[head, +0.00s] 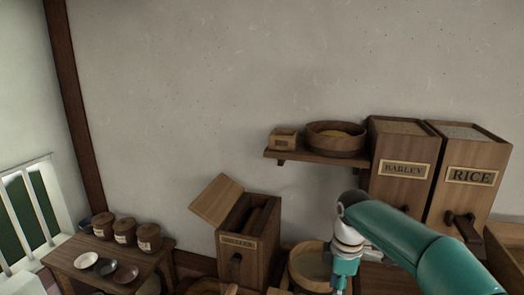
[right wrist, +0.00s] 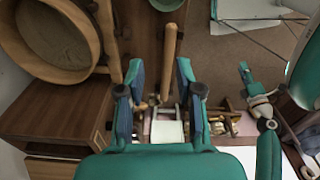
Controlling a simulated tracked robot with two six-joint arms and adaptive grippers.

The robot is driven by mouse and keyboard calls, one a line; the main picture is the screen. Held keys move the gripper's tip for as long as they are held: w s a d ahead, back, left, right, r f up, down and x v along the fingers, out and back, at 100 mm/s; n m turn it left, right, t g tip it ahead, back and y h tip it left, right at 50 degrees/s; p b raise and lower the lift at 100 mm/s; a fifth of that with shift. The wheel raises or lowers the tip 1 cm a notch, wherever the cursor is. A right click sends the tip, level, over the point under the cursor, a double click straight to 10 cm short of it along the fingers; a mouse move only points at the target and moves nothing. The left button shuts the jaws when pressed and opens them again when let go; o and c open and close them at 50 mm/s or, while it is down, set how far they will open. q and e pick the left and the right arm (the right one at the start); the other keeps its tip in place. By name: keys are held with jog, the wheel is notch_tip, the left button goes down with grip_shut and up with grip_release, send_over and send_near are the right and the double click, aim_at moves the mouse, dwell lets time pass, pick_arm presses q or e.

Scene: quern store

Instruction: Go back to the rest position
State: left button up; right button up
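My right arm comes into the head view from the right as teal links. Its wrist reaches down past the bottom edge, so its fingers are cut off there. In the right wrist view my right gripper (right wrist: 158,75) has its two teal fingers apart. A wooden rod (right wrist: 170,50) shows between the fingers, seemingly beyond them, and nothing appears to be gripped. Teal and grey arm parts show at the right of the wrist view.
Barley (head: 404,160) and rice (head: 472,176) bins stand at right beside a wall shelf (head: 318,158) with a bowl (head: 336,139). A lidded wooden box (head: 247,240) and a round tub (head: 310,268) stand below. A small table (head: 78,262) at left holds jars and dishes.

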jog(key=s+a+f+m+y+b, duration=0.1)
jog(key=s+f+m+b, duration=0.15)
jog(key=f, duration=0.75)
jog(key=s+a+f+m+y+b, duration=0.1)
jog(key=s+a+f+m, duration=0.2)
jog(key=f, duration=0.7)
jog(key=s+f+m+y+b, duration=0.1)
jog(key=s+f+m+b, duration=0.2)
jog(key=f, duration=0.7)
jog(key=s+f+m+b, duration=0.1)
jog(key=s+f+m, duration=0.3)
jog(key=s, duration=0.5)
jog(key=s+a+f+m+b, duration=0.1)
jog(key=s+f+m, duration=0.4)
jog(key=s, duration=0.5)
notch_tip(320, 180, down, 3)
jog(key=shift+r+y, duration=0.1)
jog(key=shift+y, duration=0.2)
